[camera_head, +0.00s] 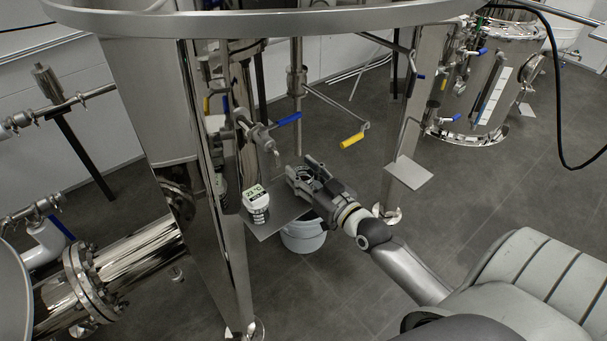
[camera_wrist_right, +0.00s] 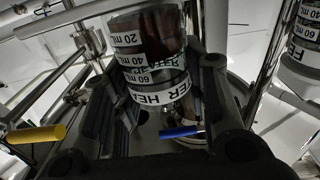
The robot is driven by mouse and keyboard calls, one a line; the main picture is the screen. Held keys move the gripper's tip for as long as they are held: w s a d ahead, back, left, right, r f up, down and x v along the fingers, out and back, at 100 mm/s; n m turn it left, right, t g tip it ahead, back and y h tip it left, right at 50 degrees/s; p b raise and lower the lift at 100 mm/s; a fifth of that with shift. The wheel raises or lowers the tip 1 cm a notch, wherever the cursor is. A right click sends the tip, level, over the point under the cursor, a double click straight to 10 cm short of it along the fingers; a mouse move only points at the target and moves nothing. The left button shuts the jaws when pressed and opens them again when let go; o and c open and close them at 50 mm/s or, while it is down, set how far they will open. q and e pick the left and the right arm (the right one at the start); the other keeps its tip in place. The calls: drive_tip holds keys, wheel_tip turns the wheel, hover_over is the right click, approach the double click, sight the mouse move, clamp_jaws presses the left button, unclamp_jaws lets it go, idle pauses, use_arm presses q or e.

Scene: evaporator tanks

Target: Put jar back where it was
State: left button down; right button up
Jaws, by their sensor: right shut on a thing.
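My right gripper (camera_head: 302,170) reaches in beside a small metal shelf plate (camera_head: 268,224). In the right wrist view its two fingers (camera_wrist_right: 160,100) are shut on a clear jar (camera_wrist_right: 148,40) with white volume labels and dark contents. In the head view the held jar is hard to make out between the fingers. A second jar (camera_head: 257,207) with a white label on top stands on the plate, left of the gripper. A similar labelled jar also shows at the right edge of the wrist view (camera_wrist_right: 302,45). My left gripper is not in view.
Blue-handled (camera_head: 289,119) and yellow-handled (camera_head: 352,140) valves hang just above the gripper. A steel leg (camera_head: 233,250) stands left of the plate. A white bucket (camera_head: 303,236) is below. Another small plate (camera_head: 409,173) is at right. The shelf's visible front part is bare.

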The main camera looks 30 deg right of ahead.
drive_tip(key=shift+f, duration=0.15)
drive_tip(key=o, duration=1.1)
drive_tip(key=shift+o, duration=0.2)
drive_tip(key=shift+r, duration=0.25)
drive_tip(key=shift+s+f, duration=0.15)
drive_tip(key=shift+s, duration=0.25)
drive_tip(key=s, duration=1.1)
drive_tip(key=shift+d+b, duration=0.4)
drive_tip(key=shift+s, duration=0.1)
